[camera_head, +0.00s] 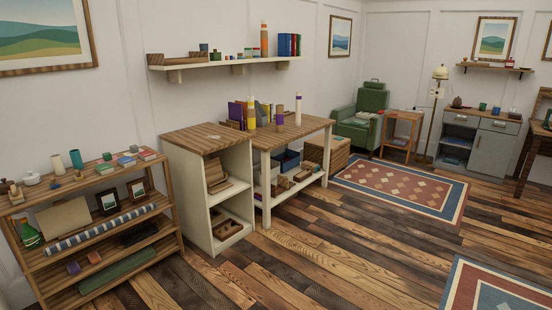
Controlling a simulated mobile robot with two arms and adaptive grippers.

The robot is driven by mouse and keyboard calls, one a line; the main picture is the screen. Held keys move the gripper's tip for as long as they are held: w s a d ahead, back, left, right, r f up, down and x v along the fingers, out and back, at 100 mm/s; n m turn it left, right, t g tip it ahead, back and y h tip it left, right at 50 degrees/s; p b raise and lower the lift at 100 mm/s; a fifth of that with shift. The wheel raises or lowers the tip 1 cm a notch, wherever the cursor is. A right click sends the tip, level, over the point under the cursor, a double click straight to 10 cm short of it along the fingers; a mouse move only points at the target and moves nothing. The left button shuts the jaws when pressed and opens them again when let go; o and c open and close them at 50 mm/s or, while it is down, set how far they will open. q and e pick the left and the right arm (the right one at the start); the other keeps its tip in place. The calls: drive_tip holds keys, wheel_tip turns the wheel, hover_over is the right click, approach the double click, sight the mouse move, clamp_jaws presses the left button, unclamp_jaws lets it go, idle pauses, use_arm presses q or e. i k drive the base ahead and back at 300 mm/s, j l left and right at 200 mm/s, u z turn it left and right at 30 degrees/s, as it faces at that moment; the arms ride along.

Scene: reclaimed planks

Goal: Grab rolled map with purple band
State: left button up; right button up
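A slim upright white roll with a purple band (298,112) stands on the wooden-topped table (318,121) against the back wall, right of the other items there. It looks like the rolled map with the purple band. A short tan cylinder (279,116) stands just left of it. An upright yellow-and-white roll (251,113) stands further left on the same table. Another upright roll, mostly orange (264,42), stands on the wall shelf above. Neither of my grippers shows in the head view.
A white cabinet with a wooden top (205,138) adjoins the table's left side. A loaded wooden rack (165,205) stands at the left. The plank floor (300,245) before the table is clear; a patterned rug (440,197) lies to the right.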

sight(298, 94)
drive_tip(key=i, duration=2.7)
drive_tip(key=i+z, duration=0.15)
drive_tip(key=i, duration=0.35)
drive_tip(key=i+j+z, duration=0.1)
drive_tip(key=i, duration=0.4)
drive_tip(key=i+j+z, duration=0.15)
drive_tip(key=i, duration=0.3)
drive_tip(key=i+l+u, duration=0.1)
drive_tip(key=i+l, duration=0.35)
drive_tip(key=l, duration=0.15)
drive_tip(key=i+l+u, duration=0.15)
drive_tip(key=i+l, duration=0.3)
drive_tip(key=l, duration=0.25)
drive_tip(key=i+l+u, duration=0.15)
drive_tip(key=i+l, duration=0.25)
drive_tip(key=l, duration=0.3)
drive_tip(key=i+l+u, duration=0.15)
drive_tip(key=l, duration=0.25)
drive_tip(key=i+j, duration=0.05)
drive_tip(key=i, duration=0.05)
